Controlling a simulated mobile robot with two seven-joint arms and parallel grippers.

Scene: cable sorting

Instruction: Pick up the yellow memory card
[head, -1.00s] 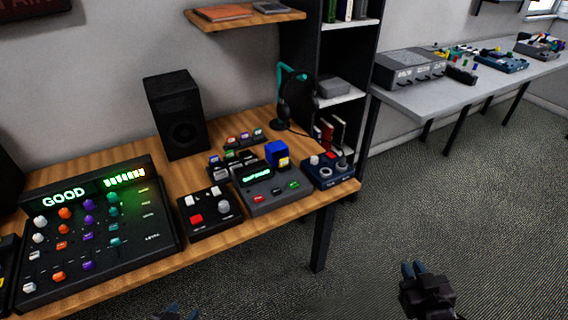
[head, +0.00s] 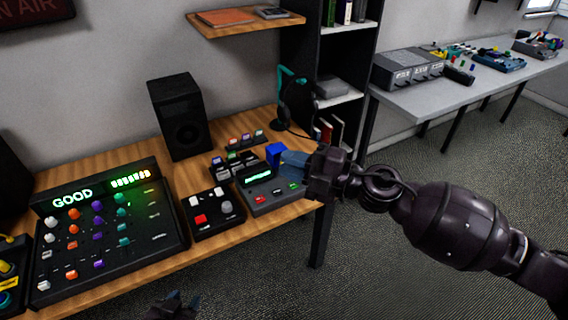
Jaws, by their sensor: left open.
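A blue block (head: 274,152) stands at the back of a grey device (head: 262,197) with a lit green display. My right gripper (head: 284,158) reaches in from the right. Its blue-grey fingers are at the block, overlapping its right side; I cannot tell whether they are closed on it. They hide the spot where a small yellow face showed earlier, so I cannot clearly see a yellow memory card. Small cards with coloured labels stand in a back rack (head: 246,142) and a nearer rack (head: 228,165). My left gripper (head: 178,303) is open and empty at the bottom edge, below the table.
A black control box (head: 212,212) with a red button and a large mixer panel (head: 105,240) reading GOOD fill the table's (head: 140,168) front left. A black speaker (head: 180,115) and a headphone stand (head: 290,100) are behind.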

